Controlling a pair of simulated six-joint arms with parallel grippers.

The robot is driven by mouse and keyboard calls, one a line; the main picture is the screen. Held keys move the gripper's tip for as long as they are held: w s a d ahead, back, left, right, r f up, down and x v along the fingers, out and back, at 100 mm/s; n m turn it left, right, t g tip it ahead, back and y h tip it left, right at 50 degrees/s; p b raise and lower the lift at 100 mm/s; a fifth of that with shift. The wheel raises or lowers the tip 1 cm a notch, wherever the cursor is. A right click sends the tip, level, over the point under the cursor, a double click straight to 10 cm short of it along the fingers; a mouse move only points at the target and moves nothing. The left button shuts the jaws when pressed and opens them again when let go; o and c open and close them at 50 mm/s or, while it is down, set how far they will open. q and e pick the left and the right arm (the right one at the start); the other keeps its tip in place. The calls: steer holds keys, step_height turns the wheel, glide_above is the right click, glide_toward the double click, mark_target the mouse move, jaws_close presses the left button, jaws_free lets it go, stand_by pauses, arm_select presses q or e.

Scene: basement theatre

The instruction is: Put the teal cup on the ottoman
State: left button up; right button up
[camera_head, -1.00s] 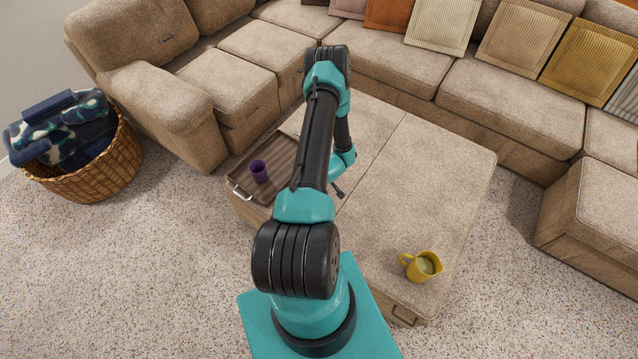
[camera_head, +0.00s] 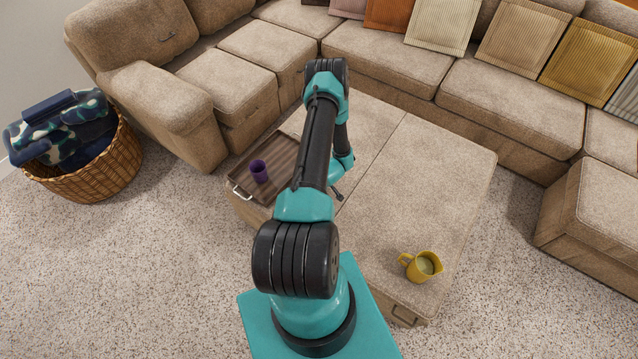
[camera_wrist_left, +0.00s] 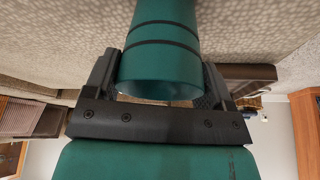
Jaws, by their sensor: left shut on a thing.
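The teal cup (camera_wrist_left: 163,40) shows in the left wrist view, with two dark bands round it. My left gripper (camera_wrist_left: 160,80) is shut on it, one finger on each side. In the head view the cup is hidden behind my arm, and only a small dark part of the gripper (camera_head: 337,193) shows over the ottoman. The ottoman (camera_head: 408,190) is beige and wide, in the middle of the head view. I cannot tell whether the cup touches its top. My right gripper is not in view.
A brown tray (camera_head: 246,190) holding a purple cup (camera_head: 260,171) lies on the ottoman's left part. The right half is otherwise clear. A sectional sofa (camera_head: 390,65) wraps behind; a wicker basket (camera_head: 95,180) stands left.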

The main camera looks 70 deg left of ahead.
arm_select(q)
steer(key=o, duration=0.9)
steer(key=shift+f, duration=0.1)
steer(key=shift+c, duration=0.2)
steer(key=v, duration=1.2)
